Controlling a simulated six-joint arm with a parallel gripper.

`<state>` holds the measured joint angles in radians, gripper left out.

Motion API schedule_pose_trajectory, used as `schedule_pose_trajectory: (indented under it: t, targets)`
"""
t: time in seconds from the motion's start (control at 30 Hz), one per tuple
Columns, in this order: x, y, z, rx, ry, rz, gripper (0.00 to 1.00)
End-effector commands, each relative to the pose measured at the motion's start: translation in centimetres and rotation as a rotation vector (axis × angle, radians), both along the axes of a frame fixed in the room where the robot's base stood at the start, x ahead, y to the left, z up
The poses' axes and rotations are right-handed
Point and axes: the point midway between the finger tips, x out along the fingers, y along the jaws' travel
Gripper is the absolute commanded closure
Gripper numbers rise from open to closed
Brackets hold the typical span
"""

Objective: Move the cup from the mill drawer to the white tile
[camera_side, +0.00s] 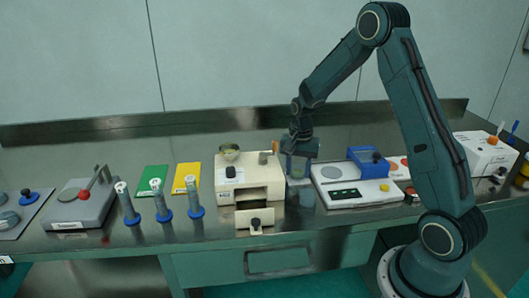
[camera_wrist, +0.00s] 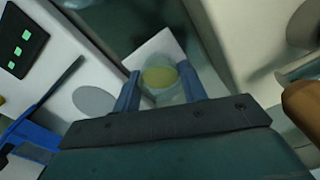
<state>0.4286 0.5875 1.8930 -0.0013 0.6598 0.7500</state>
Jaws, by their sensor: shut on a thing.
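A clear cup with yellowish contents (camera_wrist: 160,78) is held between the two blue fingers of my gripper (camera_wrist: 165,92), seen from above in the wrist view. In the side view my gripper (camera_side: 299,158) points down between the mill and the balance, with the see-through cup (camera_side: 298,169) at its fingers. The white tile (camera_wrist: 162,43) shows beneath and beyond the cup in the wrist view. I cannot tell whether the cup touches it. The cream mill (camera_side: 250,178) stands just left of my gripper. Its drawer (camera_side: 255,220) is pulled out at the front, with a black knob.
A white balance (camera_side: 355,192) with a blue-topped part (camera_side: 368,160) stands close on the right. The bench front right of the drawer is clear.

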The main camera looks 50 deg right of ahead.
Motion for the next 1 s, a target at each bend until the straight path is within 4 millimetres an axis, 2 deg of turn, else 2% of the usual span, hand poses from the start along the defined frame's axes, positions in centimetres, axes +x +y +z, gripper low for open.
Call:
schedule_pose_trajectory:
  t: [0.1,0.13,0.17,0.47,0.67,0.87,1.0]
  targets:
    - [0.0,0.0,-0.3,0.001,0.001,0.000,0.80]
    - [0.0,0.0,-0.3,0.001,0.000,0.000,0.52]
    - [0.0,0.0,-0.3,0.000,0.000,0.000,0.49]
    - [0.0,0.0,-0.2,0.000,0.000,0.000,0.49]
    - [0.0,0.0,0.6,-0.001,-0.001,0.000,0.49]
    - [0.1,0.0,2.7,-0.001,-0.003,0.000,0.49]
    - [0.1,0.0,4.9,-0.002,-0.004,0.000,0.49]
